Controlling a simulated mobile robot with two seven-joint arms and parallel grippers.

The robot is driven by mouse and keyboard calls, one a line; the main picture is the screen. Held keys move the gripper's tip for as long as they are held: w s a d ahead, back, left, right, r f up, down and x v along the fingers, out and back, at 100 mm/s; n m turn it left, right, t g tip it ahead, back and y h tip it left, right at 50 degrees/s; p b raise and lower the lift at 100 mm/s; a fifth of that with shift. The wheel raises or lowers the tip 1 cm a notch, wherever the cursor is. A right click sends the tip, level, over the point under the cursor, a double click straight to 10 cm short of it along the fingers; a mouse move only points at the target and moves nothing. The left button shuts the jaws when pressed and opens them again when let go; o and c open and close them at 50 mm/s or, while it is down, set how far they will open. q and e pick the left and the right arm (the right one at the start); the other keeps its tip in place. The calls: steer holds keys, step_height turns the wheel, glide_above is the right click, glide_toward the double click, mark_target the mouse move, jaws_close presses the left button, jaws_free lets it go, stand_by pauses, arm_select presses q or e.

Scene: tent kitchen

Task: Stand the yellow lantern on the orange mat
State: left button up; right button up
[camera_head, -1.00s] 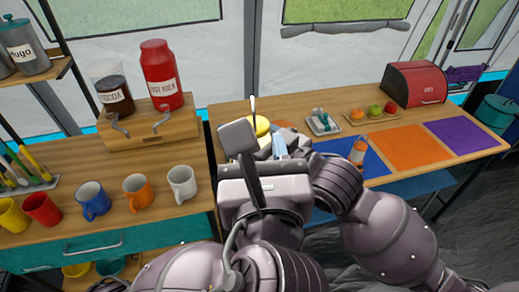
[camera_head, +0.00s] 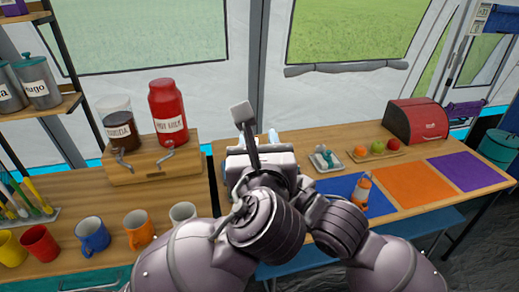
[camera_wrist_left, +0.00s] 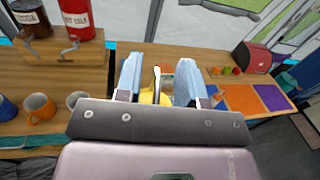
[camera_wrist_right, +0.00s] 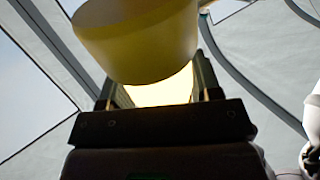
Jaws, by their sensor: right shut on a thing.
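The yellow lantern (camera_wrist_left: 146,97) shows between the two light blue fingers of my left gripper (camera_wrist_left: 160,82) in the left wrist view. These fingers are wide apart; whether they touch it I cannot tell. In the head view my left gripper (camera_head: 256,141) is over the right-hand table and hides the lantern. In the right wrist view the lantern (camera_wrist_right: 138,42) looms large, with a bright part between the dark fingers of my right gripper (camera_wrist_right: 155,84), which is shut on it. This view looks up at the tent roof. The orange mat (camera_head: 412,187) lies flat and bare.
An orange and white object (camera_head: 362,192) stands on the blue mat (camera_head: 338,187). The purple mat (camera_head: 467,171) is bare. A small tray (camera_head: 326,160), a fruit tray (camera_head: 376,154) and a red bread box (camera_head: 416,121) stand behind. Mugs stand on the left counter (camera_head: 70,215).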

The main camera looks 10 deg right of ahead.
arm_select(q)
steer(key=shift+c, duration=0.2)
jaws_close()
arm_select(e)
steer(key=o, duration=1.3)
